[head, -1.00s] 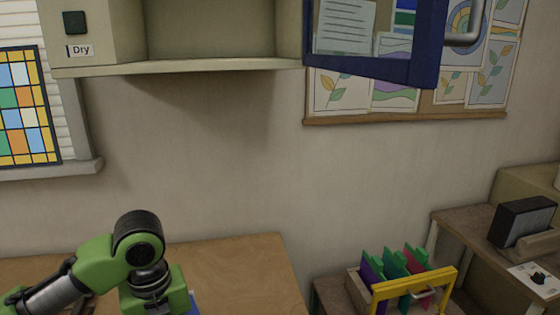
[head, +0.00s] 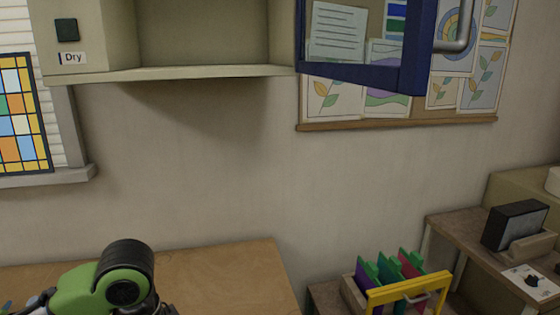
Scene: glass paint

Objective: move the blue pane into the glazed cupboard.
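The glazed cupboard (head: 200,73) hangs on the wall at the top left, with a "Dry" label on its front. Its blue-framed glass door (head: 362,75) stands open to the right, and the part of the interior in view looks empty. I cannot make out the blue pane. My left arm's green and black links show at the bottom left over the wooden table; its gripper is below the picture's edge. My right arm and gripper are not in view.
A wooden table (head: 225,275) lies below the cupboard, its visible top bare. Stepped shelves (head: 465,240) with a black box (head: 515,225) are at the far right. A pinboard (head: 400,123) hangs behind the door.

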